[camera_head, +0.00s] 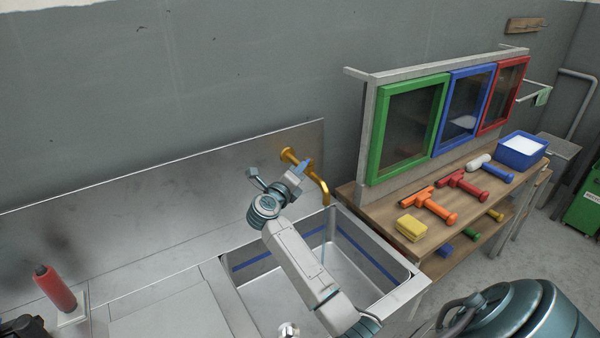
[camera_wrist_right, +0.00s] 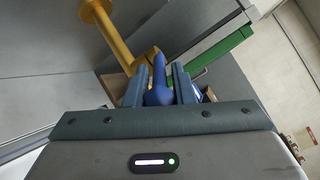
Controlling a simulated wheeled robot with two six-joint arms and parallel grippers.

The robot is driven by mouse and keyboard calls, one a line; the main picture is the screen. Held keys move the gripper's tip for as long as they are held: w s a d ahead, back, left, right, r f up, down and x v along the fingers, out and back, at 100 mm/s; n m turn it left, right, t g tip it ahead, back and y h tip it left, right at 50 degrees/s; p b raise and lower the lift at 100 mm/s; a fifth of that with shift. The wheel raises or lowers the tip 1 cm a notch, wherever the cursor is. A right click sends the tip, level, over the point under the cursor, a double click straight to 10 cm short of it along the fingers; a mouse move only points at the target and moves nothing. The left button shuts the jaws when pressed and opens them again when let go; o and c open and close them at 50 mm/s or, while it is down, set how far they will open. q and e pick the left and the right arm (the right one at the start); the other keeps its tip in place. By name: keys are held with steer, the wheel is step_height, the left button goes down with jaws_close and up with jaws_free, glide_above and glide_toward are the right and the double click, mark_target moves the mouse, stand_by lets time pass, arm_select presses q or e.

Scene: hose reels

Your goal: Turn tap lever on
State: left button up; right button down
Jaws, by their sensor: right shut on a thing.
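The brass tap (camera_head: 320,190) is fixed to the steel wall panel above the sink, with its spout curving down over the basin. It also shows in the wrist view (camera_wrist_right: 108,32). Its blue lever (camera_head: 305,166) stands up between the fingers of my right gripper (camera_head: 298,175). In the wrist view the lever (camera_wrist_right: 159,75) sits between the two finger pads, and the gripper (camera_wrist_right: 160,85) is shut on it. A thin bluish streak, like water, shows below the spout. My left gripper is not in view.
The steel sink (camera_head: 372,243) lies under my right arm. A red bottle (camera_head: 55,288) stands at the left. At the right, a wooden bench (camera_head: 378,200) holds a yellow sponge (camera_head: 411,228), squeegees and a blue tub (camera_head: 520,152) beside framed panes (camera_head: 412,118).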

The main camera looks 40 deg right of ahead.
steer(key=n+t+p, duration=0.1)
steer(key=t+y, duration=0.1)
steer(key=s+n+t+y+p, duration=0.1)
steer(key=shift+d+r+n+t+p, duration=0.2)
steer(key=shift+d+n+t+p, duration=0.1)
steer(key=c, duration=1.5)
jaws_free()
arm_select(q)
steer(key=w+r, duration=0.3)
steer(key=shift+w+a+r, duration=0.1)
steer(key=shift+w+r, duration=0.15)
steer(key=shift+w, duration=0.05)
arm_select(e)
steer(key=shift+o, duration=0.3)
steer(key=shift+f, duration=0.15)
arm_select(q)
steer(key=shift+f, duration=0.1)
arm_select(e)
steer(key=shift+a, duration=0.1)
